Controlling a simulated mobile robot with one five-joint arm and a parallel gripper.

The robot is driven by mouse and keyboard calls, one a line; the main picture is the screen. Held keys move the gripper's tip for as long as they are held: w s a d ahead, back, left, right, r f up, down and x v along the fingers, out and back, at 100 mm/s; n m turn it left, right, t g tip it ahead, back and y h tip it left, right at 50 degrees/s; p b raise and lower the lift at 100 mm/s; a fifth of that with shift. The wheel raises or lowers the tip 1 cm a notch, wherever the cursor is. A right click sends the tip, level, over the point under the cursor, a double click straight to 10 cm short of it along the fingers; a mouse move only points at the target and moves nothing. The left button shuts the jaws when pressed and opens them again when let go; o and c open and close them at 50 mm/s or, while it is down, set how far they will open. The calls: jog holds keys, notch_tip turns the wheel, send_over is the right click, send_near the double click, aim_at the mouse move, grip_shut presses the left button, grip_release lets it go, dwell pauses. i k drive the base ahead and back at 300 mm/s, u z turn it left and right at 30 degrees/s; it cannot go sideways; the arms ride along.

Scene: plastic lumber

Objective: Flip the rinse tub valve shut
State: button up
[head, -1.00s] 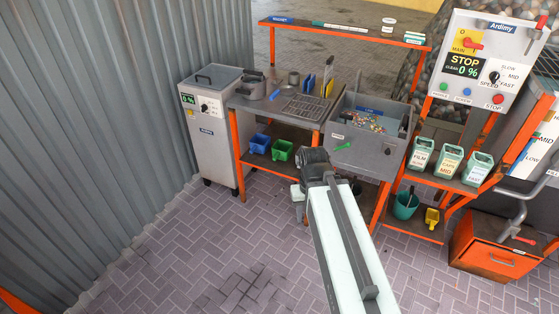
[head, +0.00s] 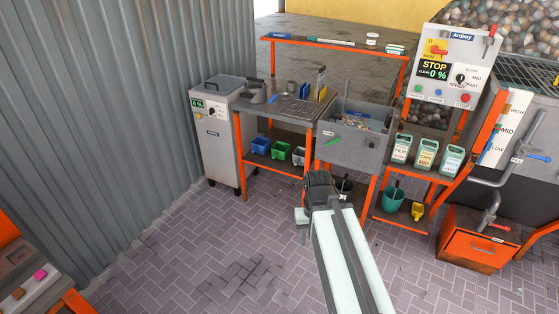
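The rinse tub (head: 366,153) is a grey box on orange legs, right of the grey workbench, with water and small coloured bits in it. A small green lever (head: 332,142) sits on its front face at the left, slanting up to the right; I take it for the valve. A dark fitting (head: 371,141) is on the same face further right. My pale arm reaches up from the bottom edge to a dark joint in front of the bench and tub, below the lever and apart from it in the picture. My gripper's fingers do not show; the arm hides what lies behind it.
A grey wheeled cabinet (head: 216,145) stands left of the bench. Right of the tub are green labelled containers (head: 425,152), a control panel (head: 451,65) reading STOP and an orange drawer box (head: 473,240). An orange-edged unit (head: 35,280) is at lower left. Paved floor is free between.

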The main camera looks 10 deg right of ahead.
aim_at(327, 143)
jog(key=z, duration=0.3)
jog(key=i, duration=0.95)
jog(key=u, duration=0.25)
